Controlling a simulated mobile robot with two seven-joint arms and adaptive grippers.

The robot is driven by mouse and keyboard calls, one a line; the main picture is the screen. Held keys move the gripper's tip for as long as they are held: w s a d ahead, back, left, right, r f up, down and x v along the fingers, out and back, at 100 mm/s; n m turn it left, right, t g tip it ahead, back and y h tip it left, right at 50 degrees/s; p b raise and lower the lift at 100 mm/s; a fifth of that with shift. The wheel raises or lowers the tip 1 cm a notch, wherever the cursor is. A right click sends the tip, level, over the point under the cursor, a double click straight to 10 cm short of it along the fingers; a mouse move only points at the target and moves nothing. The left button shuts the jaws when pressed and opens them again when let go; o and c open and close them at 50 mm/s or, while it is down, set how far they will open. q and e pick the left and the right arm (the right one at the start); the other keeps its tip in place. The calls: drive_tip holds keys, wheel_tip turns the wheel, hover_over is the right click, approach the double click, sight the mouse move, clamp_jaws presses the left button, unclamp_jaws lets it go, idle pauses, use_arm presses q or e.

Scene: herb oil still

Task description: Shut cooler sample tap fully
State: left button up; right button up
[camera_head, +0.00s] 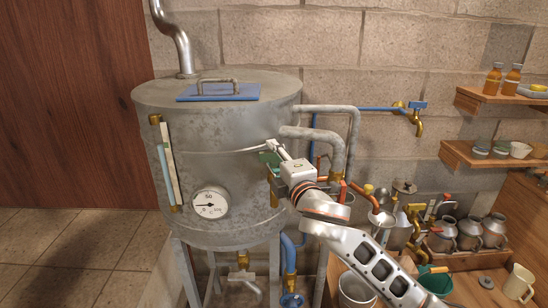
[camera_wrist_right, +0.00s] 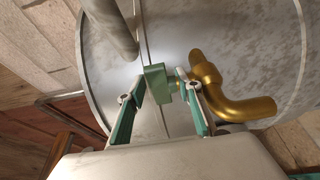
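A brass tap with a green handle (camera_head: 268,158) is on the right side of the big grey metal drum (camera_head: 150,100). My right gripper (camera_head: 279,158) reaches it from the lower right and partly hides it. In the right wrist view the green handle (camera_wrist_right: 155,83) sits between the fingertips of my right gripper (camera_wrist_right: 160,86). The fingers look apart, one on each side of the handle; firm contact cannot be made out. The curved brass spout (camera_wrist_right: 235,105) is just right of the right finger. My left gripper is not in view.
Grey pipes (camera_head: 325,109) leave the drum close above my right gripper. A dial gauge (camera_head: 210,204) is on the drum's front. A blue-handled brass tap (camera_head: 417,118) is on the wall. A bench at the lower right holds metal jugs (camera_head: 468,232), a mug (camera_head: 519,283) and funnels.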

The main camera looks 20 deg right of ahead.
drive_tip(key=shift+s, duration=0.1)
drive_tip(key=s, duration=1.2)
drive_tip(key=shift+d, duration=0.4)
drive_tip(key=shift+w, duration=0.1)
idle(0.6)
